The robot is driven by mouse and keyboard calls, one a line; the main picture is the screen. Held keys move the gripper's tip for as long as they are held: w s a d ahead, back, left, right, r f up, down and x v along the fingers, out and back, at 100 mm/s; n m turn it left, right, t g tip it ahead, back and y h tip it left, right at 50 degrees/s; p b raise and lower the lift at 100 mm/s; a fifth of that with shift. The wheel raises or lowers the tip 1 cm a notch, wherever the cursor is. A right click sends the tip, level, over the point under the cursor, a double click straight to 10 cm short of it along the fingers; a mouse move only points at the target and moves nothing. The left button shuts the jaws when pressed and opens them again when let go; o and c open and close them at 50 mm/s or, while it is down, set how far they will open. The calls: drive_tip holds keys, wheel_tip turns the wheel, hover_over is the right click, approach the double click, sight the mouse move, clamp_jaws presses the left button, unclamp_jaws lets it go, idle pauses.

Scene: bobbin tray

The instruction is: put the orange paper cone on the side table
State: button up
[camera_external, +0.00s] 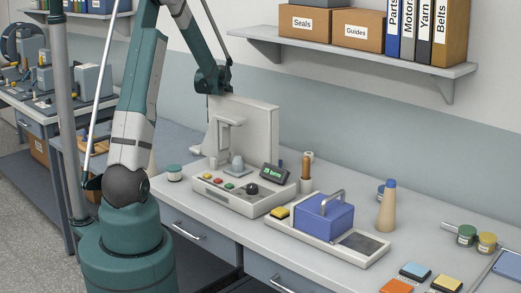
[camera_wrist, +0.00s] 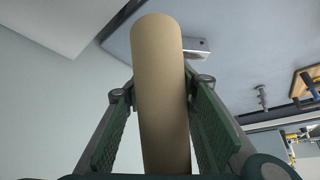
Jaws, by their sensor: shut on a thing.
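My gripper (camera_wrist: 164,88) is shut on a tan paper cone (camera_wrist: 162,70) in the wrist view. The cone lies lengthwise between the two green-padded fingers, and its near end is cut off by the bottom of the picture. It looks tan rather than clearly orange. Another tan cone with a blue top (camera_external: 386,213) stands upright on the bench. I cannot identify the side table with certainty.
The bench (camera_external: 270,232) carries a grey machine with buttons (camera_external: 240,192), a blue box with a handle (camera_external: 324,217) on a tray, and several jars and coloured pads. A shelf (camera_external: 350,58) with boxes and binders hangs above. Another table with equipment (camera_external: 42,102) stands at the left.

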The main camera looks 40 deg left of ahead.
drive_tip(key=s+a+f+n+g+y+b, duration=0.1)
drive_tip(key=s+a+f+n, duration=0.1)
drive_tip(key=s+a, duration=1.2)
drive_tip(key=a, duration=0.3)
drive_tip(key=shift+s+a+f+n+g, duration=0.2)
drive_tip(key=shift+s+n+g, duration=0.1)
drive_tip(key=shift+s+n, duration=0.1)
drive_tip(key=shift+f+b, duration=0.7)
drive_tip(key=shift+f, duration=2.45)
drive_tip(key=shift+c, duration=0.2)
drive_tip(key=shift+f+b, duration=0.3)
drive_tip(key=shift+f, duration=1.6)
drive_tip(key=o, duration=1.1)
